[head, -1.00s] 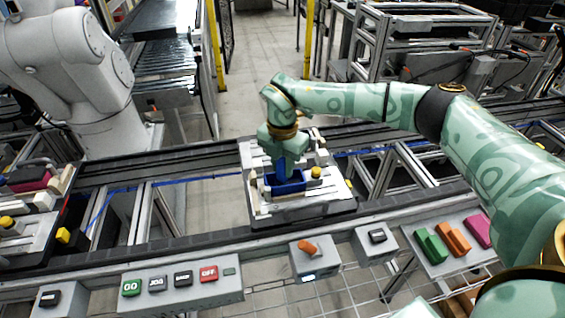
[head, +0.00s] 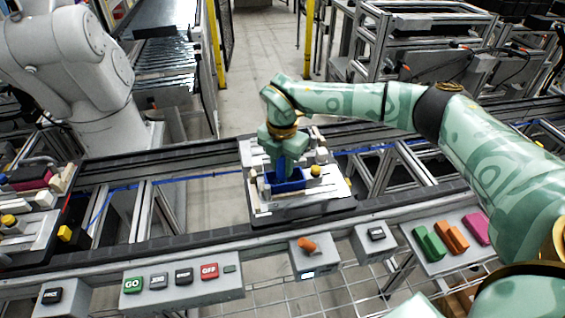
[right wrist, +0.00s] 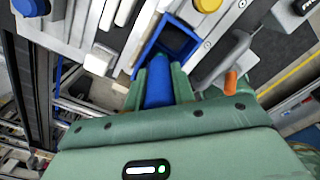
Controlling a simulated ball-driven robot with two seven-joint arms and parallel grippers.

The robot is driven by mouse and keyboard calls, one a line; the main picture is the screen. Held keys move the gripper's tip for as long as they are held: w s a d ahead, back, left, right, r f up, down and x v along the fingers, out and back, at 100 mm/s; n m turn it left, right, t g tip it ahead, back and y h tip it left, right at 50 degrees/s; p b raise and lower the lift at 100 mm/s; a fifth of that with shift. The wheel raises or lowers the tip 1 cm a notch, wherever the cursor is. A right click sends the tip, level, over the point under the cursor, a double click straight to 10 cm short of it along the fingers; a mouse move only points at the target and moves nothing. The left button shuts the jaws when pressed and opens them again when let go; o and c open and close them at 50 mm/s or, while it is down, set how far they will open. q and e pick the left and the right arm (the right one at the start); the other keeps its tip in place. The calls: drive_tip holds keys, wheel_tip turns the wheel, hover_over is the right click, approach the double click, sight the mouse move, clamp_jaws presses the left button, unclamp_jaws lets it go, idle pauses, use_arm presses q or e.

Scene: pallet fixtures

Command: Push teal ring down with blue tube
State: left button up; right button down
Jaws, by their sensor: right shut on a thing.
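My right gripper (head: 284,152) is above the pallet fixture (head: 265,210) in the head view and points down. It is shut on the blue tube (head: 289,165). In the right wrist view the blue tube (right wrist: 158,90) sits between the two green fingers (right wrist: 158,78). Its far end is at the near edge of an open blue box (right wrist: 165,27); I cannot tell whether they touch. The blue box (head: 287,186) is on the pallet in the head view. My left gripper is not in view.
A yellow knob (head: 315,171) stands right of the blue box. A button panel (head: 180,285) and an orange-handled switch box (head: 305,262) are in front of the conveyor. A tray (head: 455,262) with green, orange and pink blocks is at right. A white robot arm (head: 70,60) stands at left.

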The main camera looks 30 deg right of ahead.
drive_tip(key=shift+p, duration=0.3)
idle(0.5)
drive_tip(key=shift+f, duration=0.4)
idle(0.5)
drive_tip(key=shift+f+p, duration=0.35)
drive_tip(key=shift+p, duration=0.55)
idle(2.6)
drive_tip(key=shift+s+f, duration=0.3)
drive_tip(key=shift+f, duration=0.05)
idle(1.5)
drive_tip(key=shift+w+r+p, duration=0.15)
drive_tip(key=shift+r+p, duration=0.4)
drive_tip(key=shift+p, duration=0.2)
wheel_tip(320, 180, up, 7)
drive_tip(key=p, duration=0.6)
drive_tip(key=shift+w+r, duration=0.1)
drive_tip(key=shift+r, duration=0.05)
